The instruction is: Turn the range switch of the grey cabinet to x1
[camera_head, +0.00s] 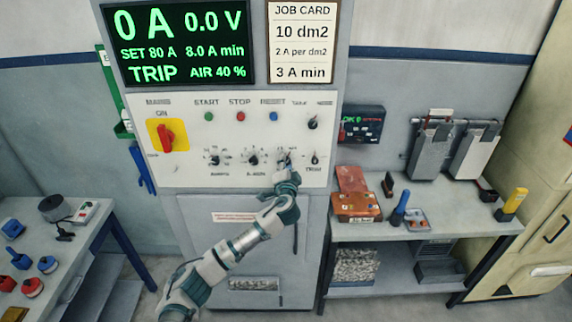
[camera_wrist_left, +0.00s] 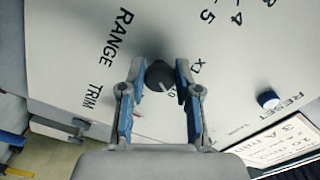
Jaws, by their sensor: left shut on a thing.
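The grey cabinet (camera_head: 180,180) has a white panel with several knobs and buttons. My left gripper (camera_head: 285,164) is at the panel's lower right. In the left wrist view, the dark range switch (camera_wrist_left: 160,75) sits between the fingertips of my left gripper (camera_wrist_left: 159,68), which is shut on it. The word RANGE is printed beside it, and a light pointer line shows on the knob. Marks near it are partly hidden by a finger, so I cannot tell which setting it points to. In the head view my gripper mostly hides the switch. My right gripper is not in view.
The trim knob (camera_head: 314,159) is close on the right of my gripper. A red main switch (camera_head: 166,135) is on the left. The display (camera_head: 180,45) reads 0 A, 0.0 V and TRIP. A bench (camera_head: 440,235) with tools stands at right, a table (camera_head: 75,245) at left.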

